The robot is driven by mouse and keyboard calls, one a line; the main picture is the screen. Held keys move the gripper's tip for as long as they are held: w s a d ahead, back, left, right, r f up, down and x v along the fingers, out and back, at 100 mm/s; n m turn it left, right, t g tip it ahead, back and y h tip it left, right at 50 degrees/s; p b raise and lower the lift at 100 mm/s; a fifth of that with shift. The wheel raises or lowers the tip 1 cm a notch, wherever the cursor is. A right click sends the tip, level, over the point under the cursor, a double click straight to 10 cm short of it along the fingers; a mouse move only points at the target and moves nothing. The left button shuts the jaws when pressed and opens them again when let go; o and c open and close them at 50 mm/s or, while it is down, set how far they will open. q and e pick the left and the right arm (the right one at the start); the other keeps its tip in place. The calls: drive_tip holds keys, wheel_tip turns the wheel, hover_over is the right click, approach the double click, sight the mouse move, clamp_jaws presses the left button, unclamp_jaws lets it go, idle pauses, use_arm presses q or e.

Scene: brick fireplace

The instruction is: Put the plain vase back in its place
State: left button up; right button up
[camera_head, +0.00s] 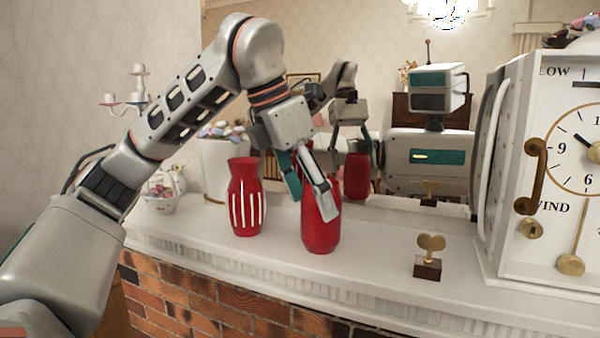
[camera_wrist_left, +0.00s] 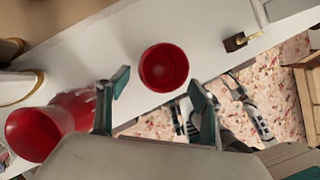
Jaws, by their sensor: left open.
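The plain red vase (camera_head: 320,236) stands upright on the white mantel. In the left wrist view its round open mouth (camera_wrist_left: 164,68) shows from above, just beyond and between the two fingertips. My left gripper (camera_head: 309,198) is open, pointing down at the vase's upper part. Its fingers partly hide the neck in the head view. In the wrist view the fingers (camera_wrist_left: 158,88) are spread with nothing between them; contact with the vase cannot be told. A red vase with white stripes (camera_head: 246,172) stands to the left, its mouth also in the wrist view (camera_wrist_left: 35,134).
A white mantel (camera_head: 375,255) bears everything. A winding key on a dark block (camera_head: 428,266) stands right of the plain vase, before a large white clock (camera_head: 560,150). A white pot (camera_head: 216,165) and teapot (camera_head: 163,195) stand left. A mirror behind reflects me.

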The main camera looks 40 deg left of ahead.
use_arm(q)
drive_tip(key=v, duration=0.4)
drive_tip(key=shift+s+a+r, duration=0.1)
drive_tip(key=shift+r, duration=0.15)
drive_tip(key=shift+s+r, duration=0.15)
drive_tip(key=shift+r, duration=0.15)
